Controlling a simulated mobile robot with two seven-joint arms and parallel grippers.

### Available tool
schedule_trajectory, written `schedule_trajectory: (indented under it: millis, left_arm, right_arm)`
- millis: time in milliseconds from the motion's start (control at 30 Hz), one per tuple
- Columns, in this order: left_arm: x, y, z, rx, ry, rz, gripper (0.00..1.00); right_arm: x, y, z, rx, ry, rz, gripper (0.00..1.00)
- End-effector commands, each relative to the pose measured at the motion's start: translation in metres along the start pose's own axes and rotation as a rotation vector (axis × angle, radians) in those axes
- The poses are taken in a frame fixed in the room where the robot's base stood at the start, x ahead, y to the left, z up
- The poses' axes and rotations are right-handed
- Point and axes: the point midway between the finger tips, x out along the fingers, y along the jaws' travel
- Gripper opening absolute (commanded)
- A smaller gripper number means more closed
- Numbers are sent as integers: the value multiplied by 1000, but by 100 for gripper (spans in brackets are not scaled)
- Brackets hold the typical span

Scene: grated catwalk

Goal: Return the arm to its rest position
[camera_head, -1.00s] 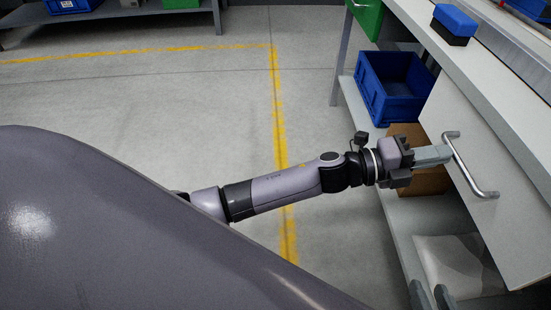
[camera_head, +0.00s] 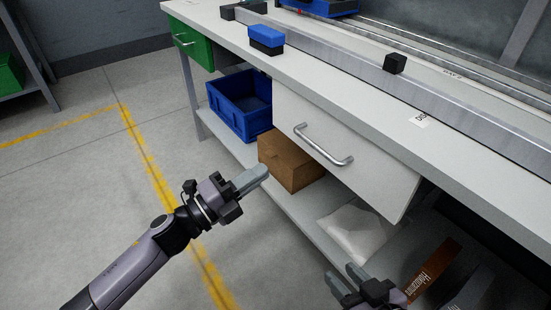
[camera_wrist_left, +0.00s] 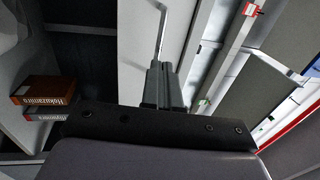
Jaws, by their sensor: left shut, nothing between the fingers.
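My left gripper (camera_head: 258,176) comes in from the lower left in the head view. Its grey fingers are together with nothing between them. It hangs in front of the bench, left of and apart from the metal handle (camera_head: 322,150) on the white drawer front (camera_head: 365,165). In the left wrist view the closed fingers (camera_wrist_left: 161,88) point toward the handle (camera_wrist_left: 160,35). My right gripper (camera_head: 346,281) shows at the bottom of the head view, its two fingers apart and empty. Most of the right arm is out of view.
The long workbench (camera_head: 250,60) carries a blue-and-black block (camera_head: 266,40) and a small black block (camera_head: 395,63). A blue crate (camera_head: 240,108), a cardboard box (camera_head: 290,165), a white bag (camera_head: 352,232) and a brown book-like box (camera_head: 433,270) are on the lower shelf.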

Motion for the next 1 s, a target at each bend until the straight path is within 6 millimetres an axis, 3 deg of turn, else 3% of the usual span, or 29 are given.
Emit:
schedule_trajectory:
  millis: [100,233,600,767,1000]
  left_arm:
    - [-20,0,0,-2,-1,3,0]
    - [-33,0,0,-1,0,0,0]
    - [-41,0,-3,-51,-31,-7,0]
    - [-55,5,-10,-300,-192,-29,0]
    - [-110,27,-22,-864,-552,-40,0]
  right_arm:
    - [-3,2,1,-9,-6,10,38]
    - [-4,3,2,-18,-10,15,38]
    - [-4,4,5,-25,-19,16,38]
    - [-4,4,4,-23,-16,16,38]
    - [-4,4,3,-22,-14,16,38]
